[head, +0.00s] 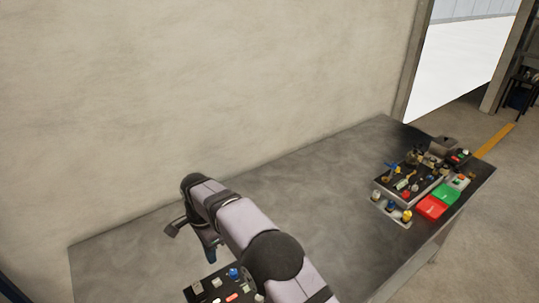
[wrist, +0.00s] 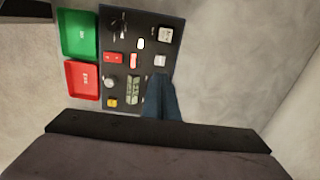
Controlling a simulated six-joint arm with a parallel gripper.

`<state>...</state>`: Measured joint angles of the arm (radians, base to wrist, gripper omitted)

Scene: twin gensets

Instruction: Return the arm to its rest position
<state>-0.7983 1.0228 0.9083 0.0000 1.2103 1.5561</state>
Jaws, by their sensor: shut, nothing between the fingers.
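My arm reaches up from the bottom of the head view, with its wrist over the near part of the grey table (head: 310,190). My gripper (head: 211,256) points down beside a dark control panel (head: 207,294), partly hidden by my arm. In the wrist view my gripper (wrist: 160,80) shows as shut blue-grey fingers with nothing between them. They overlap the lower right of the panel (wrist: 148,50); I cannot tell whether they touch it. The panel carries knobs, a red switch, white switches, a yellow button and small displays.
A green tray (wrist: 78,33) and a red tray (wrist: 82,80) lie left of the panel in the wrist view. A second panel (head: 412,182) with levers stands at the table's far right, beside red (head: 432,207) and green (head: 446,193) trays. The table's middle is clear. A wall (head: 200,90) rises behind.

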